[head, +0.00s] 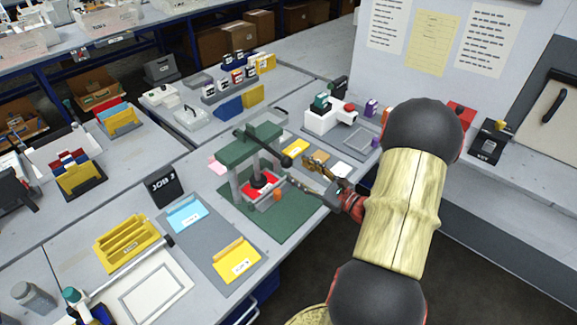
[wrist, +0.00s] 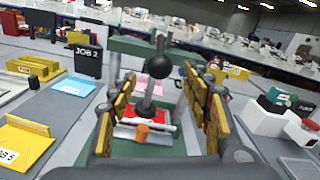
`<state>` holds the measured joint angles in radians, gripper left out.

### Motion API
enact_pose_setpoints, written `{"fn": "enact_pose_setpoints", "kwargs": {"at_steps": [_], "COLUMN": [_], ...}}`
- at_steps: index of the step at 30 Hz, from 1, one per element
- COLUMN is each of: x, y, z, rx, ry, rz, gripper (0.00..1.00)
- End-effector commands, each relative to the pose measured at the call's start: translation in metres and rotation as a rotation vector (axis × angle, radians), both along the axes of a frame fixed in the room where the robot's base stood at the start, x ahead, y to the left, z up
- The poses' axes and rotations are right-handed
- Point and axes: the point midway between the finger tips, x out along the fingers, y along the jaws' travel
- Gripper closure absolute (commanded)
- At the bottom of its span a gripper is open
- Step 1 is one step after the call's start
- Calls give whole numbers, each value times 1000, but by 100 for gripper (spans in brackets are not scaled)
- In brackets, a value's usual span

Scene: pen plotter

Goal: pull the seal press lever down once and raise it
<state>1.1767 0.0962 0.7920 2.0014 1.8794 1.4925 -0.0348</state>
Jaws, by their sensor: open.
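The seal press (head: 250,143) has a green crossbeam on grey posts and stands on a green mat (head: 288,222). Its dark lever (head: 262,146) slants across the beam and ends in a black ball knob (head: 287,161) on the side facing my gripper. In the wrist view the knob (wrist: 159,66) shows between the two fingers, near tip height. My gripper (head: 298,170) is open and empty, its fingertips close to the knob; contact is not visible. Under the beam are a dark ram (wrist: 146,107) and a red pad (head: 262,185). An orange piece (wrist: 142,132) sits in front.
A white box with a green-topped stamp (head: 322,119) stands behind my arm. A JOB 2 sign (head: 164,188), a grey board (head: 226,262) with blue and yellow folders, and a yellow rack (head: 127,243) lie left of the press. A wall panel (head: 440,95) rises behind.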

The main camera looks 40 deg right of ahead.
Motion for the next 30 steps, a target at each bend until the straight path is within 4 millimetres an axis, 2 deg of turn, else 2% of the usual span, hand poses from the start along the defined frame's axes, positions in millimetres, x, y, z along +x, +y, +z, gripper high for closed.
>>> {"fn": "enact_pose_setpoints", "kwargs": {"at_steps": [6, 13, 25, 30], "x": [33, 60, 67, 66], "y": [4, 6, 5, 5], "z": [-1, -1, 0, 0], "rx": [-1, 0, 1, 0], "ry": [-1, 0, -1, 0], "rz": [5, 4, 1, 2], "gripper": [51, 51, 51, 61]}}
